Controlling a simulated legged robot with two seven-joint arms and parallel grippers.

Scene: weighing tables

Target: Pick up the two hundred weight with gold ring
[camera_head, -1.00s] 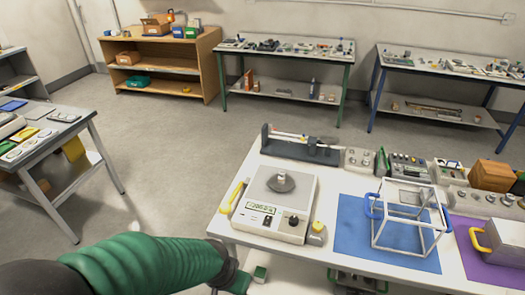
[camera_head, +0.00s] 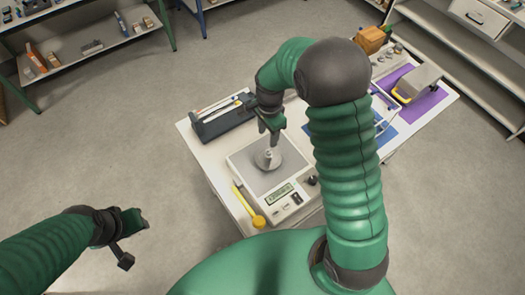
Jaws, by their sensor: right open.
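A grey metal weight (camera_head: 268,158) with a broad base and narrow upright neck stands on the pan of the white scale (camera_head: 247,179). No gold ring can be made out on it. My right gripper (camera_head: 270,141) reaches down from above, open, with its fingers at the top of the weight. I cannot tell whether they touch it. My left gripper (camera_head: 136,239) is out over the floor left of the table, empty, with its fingers apart.
A dark long instrument (camera_head: 222,117) lies behind the scale. A yellow handle (camera_head: 243,202) is at the scale's left edge. Blue and purple mats (camera_head: 425,103) lie to the right, partly behind my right arm.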

